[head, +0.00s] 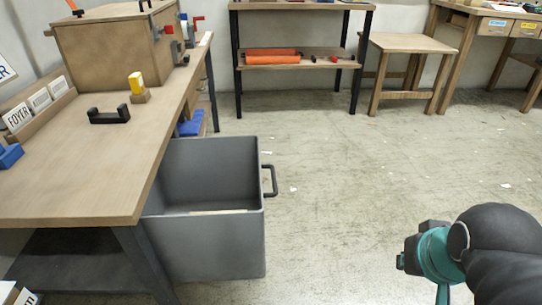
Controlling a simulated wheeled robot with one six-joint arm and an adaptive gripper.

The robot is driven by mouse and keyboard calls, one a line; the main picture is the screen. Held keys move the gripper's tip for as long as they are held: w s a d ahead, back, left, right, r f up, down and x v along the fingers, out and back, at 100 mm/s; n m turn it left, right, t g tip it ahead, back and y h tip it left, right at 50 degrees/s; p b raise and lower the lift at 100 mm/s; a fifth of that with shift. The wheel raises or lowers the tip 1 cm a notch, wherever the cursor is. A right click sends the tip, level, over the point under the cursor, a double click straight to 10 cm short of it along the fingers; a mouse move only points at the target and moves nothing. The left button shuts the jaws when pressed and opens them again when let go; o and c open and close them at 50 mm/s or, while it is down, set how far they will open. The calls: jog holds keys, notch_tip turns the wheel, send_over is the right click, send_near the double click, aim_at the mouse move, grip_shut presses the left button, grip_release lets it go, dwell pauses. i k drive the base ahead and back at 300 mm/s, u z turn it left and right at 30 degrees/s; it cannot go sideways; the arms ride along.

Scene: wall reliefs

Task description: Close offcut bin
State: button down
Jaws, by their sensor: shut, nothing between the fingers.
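The offcut bin (218,247) is a grey open-topped box pulled out from under the workbench on the left in the head view. A dark handle (270,181) sticks out from its right side. A pale flat piece (216,212) shows inside it. The bin's left end is hidden by the bench top. My gripper (402,262), dark with a teal part behind it, is at the lower right, well apart from the bin and its handle. It appears shut and empty; its fingertips are small in this view.
The workbench (75,180) holds a wooden cabinet, a black bracket, a yellow block and name plates. A shelf with orange rolls (271,58) and a wooden stool (408,45) stand at the back. The concrete floor (340,165) between bin and gripper is clear except for small scraps.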

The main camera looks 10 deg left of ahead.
aim_at(224, 173)
jog(key=k, duration=0.85)
jog(key=u, duration=1.05)
jog(key=i, duration=1.1)
jog(key=z, duration=1.05)
